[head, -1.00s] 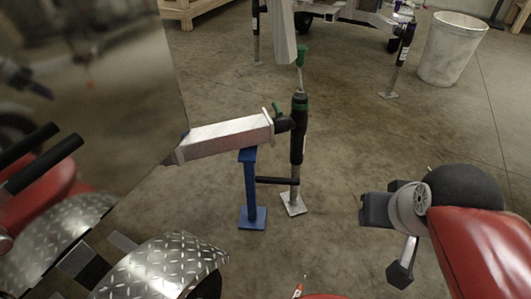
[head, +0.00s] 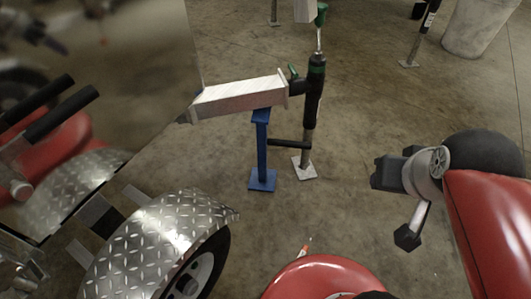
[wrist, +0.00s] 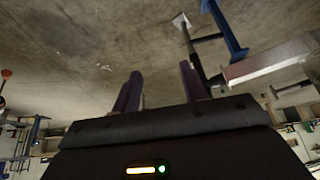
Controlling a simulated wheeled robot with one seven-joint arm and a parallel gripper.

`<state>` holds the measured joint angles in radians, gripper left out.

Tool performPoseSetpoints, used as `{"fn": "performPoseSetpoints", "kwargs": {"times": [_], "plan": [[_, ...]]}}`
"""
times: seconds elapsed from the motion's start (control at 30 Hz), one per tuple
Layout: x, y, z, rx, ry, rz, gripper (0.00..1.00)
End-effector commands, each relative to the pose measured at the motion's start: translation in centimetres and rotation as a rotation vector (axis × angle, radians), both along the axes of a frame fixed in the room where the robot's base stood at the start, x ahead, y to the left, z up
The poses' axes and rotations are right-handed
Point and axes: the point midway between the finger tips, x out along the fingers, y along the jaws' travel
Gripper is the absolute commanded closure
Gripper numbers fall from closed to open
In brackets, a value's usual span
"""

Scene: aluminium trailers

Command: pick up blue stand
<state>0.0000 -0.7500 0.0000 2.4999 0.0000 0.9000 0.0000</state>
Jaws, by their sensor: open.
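The blue stand (head: 262,150) is a slim upright post on a square foot plate, standing on the concrete floor in the middle of the head view. Its top is under the light metal trailer beam (head: 240,94); I cannot tell if they touch. In the wrist view the picture is upside down, and the blue stand (wrist: 226,30) shows at the upper right, partly cut off by the frame edge. My gripper (wrist: 160,84) is open and empty, with its two dark purple fingers apart. The stand is off to the right of the fingers, not between them.
A black jack post (head: 314,95) with a green handle stands just right of the stand, with a short black bar reaching toward it. A diamond-plate fender (head: 160,235) and wheel are at lower left. A pale bin (head: 478,28) is at the far upper right.

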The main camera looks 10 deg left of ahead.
Motion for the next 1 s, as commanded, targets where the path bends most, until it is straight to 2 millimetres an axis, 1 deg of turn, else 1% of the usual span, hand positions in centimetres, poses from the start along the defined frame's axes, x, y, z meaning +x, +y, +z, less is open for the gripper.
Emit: {"fn": "performPoseSetpoints", "kwargs": {"times": [0.27, 0.37, 0.43, 0.47, 0.57, 0.67, 0.7, 0.77, 0.8, 0.87, 0.9, 0.97, 1.0], "plan": [[0.0, 0.0, 0.0, 0.000, 0.000, 0.000, 0.56], [0.1, 0.0, 0.0, 0.000, 0.001, 0.000, 0.46], [0.8, 0.3, 0.1, -0.001, 0.005, 0.003, 0.37], [1.3, 0.4, 0.1, -0.002, 0.010, 0.004, 0.35], [4.0, 1.4, 0.2, -0.007, 0.026, 0.007, 0.35], [8.1, 3.4, 0.1, -0.013, 0.045, 0.012, 0.35], [9.9, 4.4, -0.1, -0.016, 0.051, 0.015, 0.35], [12.5, 6.2, -0.6, -0.018, 0.058, 0.017, 0.35], [14.2, 7.5, -1.1, -0.020, 0.063, 0.021, 0.35], [16.8, 9.7, -2.1, -0.021, 0.068, 0.025, 0.35], [18.4, 11.3, -2.9, -0.022, 0.072, 0.029, 0.35], [20.6, 13.9, -4.3, -0.022, 0.078, 0.034, 0.35], [22.0, 15.8, -5.5, -0.023, 0.082, 0.039, 0.35]]}}
